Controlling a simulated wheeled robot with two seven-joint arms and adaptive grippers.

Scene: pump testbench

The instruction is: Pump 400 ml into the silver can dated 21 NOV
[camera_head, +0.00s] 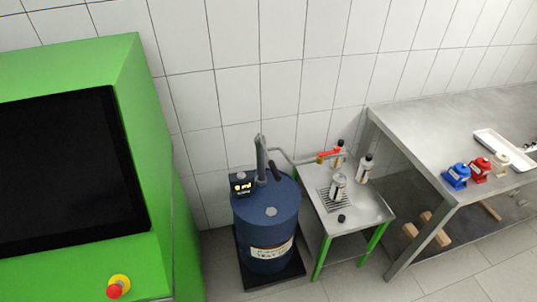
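A blue drum (270,232) stands on a black base, with a grey pump (261,160) on its lid. A small display (242,186) beside the pump is lit, but its reading is too small to tell. A hose runs right to a nozzle with a red part (328,155) above a small steel table (370,210). A silver can (338,187) stands upright on the table's drain grille. A second can with a dark cap (365,168) stands behind right, and a third (338,147) is partly hidden by the nozzle. Date labels are unreadable. Neither gripper is in view.
A black cap (341,218) lies near the table's front. A steel bench (445,125) at right holds blue (456,176), red (480,169) and cream items and a white tray (503,146). A green cabinet (158,150) with a red emergency button (115,291) fills the left.

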